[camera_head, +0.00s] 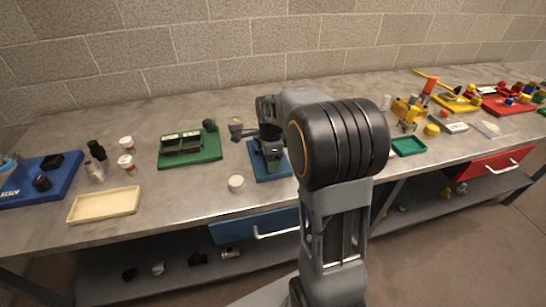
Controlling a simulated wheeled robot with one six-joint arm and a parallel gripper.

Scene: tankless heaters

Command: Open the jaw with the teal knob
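A teal rounded part (7,166) shows at the far left edge, cut off by the frame, on or beside a blue board (68,178). I cannot tell for sure that it is the teal knob, and no jaw opening is clear there. Small black blocks (42,183) sit on that board.
A green board (207,153), a cream tray (104,205), a white round cap (236,184) and small bottles (127,163) lie left of my arm. A teal tray (408,146) and yellow and red boards (507,104) stand right. Bare bench lies at front left of centre.

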